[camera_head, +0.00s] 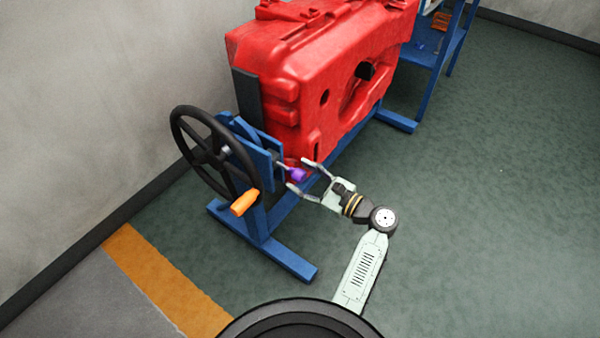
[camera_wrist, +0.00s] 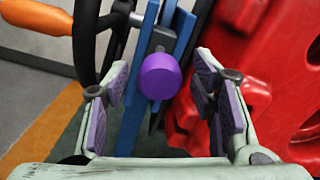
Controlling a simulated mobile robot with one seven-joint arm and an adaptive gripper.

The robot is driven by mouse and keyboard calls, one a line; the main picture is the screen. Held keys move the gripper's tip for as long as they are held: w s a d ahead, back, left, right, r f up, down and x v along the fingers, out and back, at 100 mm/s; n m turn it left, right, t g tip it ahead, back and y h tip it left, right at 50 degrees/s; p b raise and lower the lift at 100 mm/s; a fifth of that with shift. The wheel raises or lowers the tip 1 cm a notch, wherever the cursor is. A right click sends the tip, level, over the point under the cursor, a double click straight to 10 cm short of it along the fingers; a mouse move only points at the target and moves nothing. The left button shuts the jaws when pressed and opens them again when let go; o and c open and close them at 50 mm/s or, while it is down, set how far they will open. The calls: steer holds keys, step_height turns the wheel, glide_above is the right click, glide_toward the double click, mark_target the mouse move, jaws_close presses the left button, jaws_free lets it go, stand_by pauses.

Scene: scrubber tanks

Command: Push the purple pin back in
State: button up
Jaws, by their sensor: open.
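The purple pin (camera_head: 298,174) sticks out from the blue stand, on a thin metal shaft, at the lower left of the red tank. In the wrist view the round purple knob of the pin (camera_wrist: 160,76) lies between and just beyond my fingers, with its grey shaft behind it. My gripper (camera_head: 299,175) is open, with one finger on each side of the knob. In the wrist view my gripper (camera_wrist: 160,88) shows purple pads on both fingers, and neither visibly touches the pin. How far the shaft goes into the stand is hidden.
A black handwheel (camera_head: 213,150) with an orange handle (camera_head: 244,203) is left of the pin. The red tank (camera_head: 315,80) stands right behind my gripper on the blue stand (camera_head: 262,225). Open green floor (camera_head: 480,200) lies to the right.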

steer(key=shift+w+a, duration=0.3)
steer(key=shift+a, duration=0.1)
jaws_close()
stand_by(0.5)
